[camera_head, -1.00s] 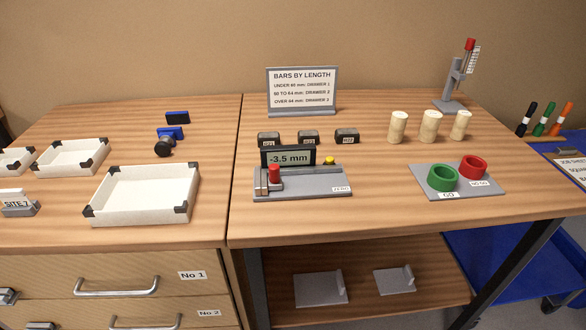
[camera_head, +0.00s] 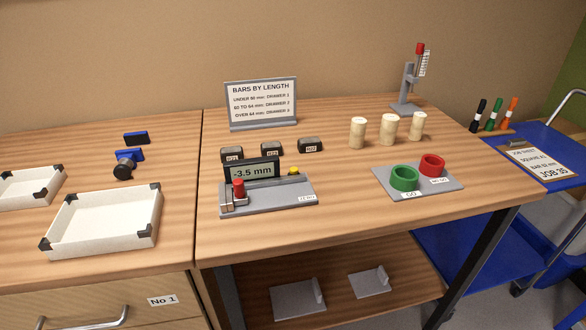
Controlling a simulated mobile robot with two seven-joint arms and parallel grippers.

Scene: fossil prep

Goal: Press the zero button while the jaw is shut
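The measuring gauge (camera_head: 275,197) is a grey base on the right-hand bench, near its left edge. Its display (camera_head: 251,172) reads -3.5 mm. A red-topped jaw (camera_head: 238,188) stands at the left end of the base, and its metal faces look closed together, with no gap that I can make out. The yellow zero button (camera_head: 293,171) is at the back right of the base, behind the ZERO label (camera_head: 307,197). Neither of my grippers is in view.
Dark labelled blocks (camera_head: 271,149) stand behind the gauge, below the length sign (camera_head: 261,101). Pale cylinders (camera_head: 389,129) and a plate with green (camera_head: 404,178) and red rings (camera_head: 432,165) are to the right. A white tray (camera_head: 104,222) lies left. Bench in front of the gauge is clear.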

